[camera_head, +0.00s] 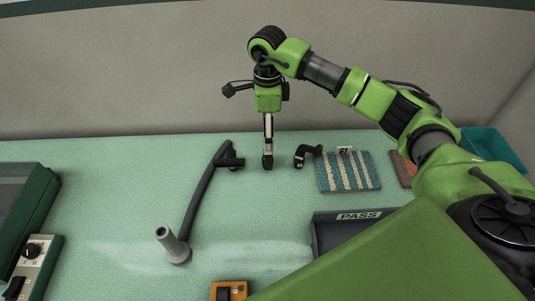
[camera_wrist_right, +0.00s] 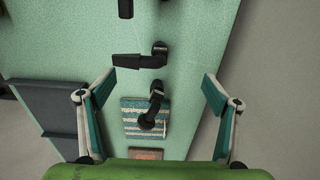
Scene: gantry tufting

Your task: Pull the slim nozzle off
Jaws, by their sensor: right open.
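A black nozzle (camera_wrist_right: 128,60) with a flat body and an elbow lies between my open right fingers in the right wrist view. My right gripper (camera_wrist_right: 158,92) is wide open and untouched by it. In the head view my right gripper (camera_head: 268,164) points straight down just above the table, its fingers seen edge-on and overlapping a dark shape. A second black angled piece (camera_head: 305,154) is right of it, beside the striped sample; it also shows in the wrist view (camera_wrist_right: 152,108). A grey hose (camera_head: 198,193) ends in a black piece (camera_head: 234,160). I cannot tell which piece is the slim nozzle.
A blue striped sample (camera_head: 348,173) and a brown one (camera_head: 403,168) lie at the right. A grey PASS tray (camera_head: 358,216) is nearer. A teal bin (camera_head: 495,150) stands at the far right.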

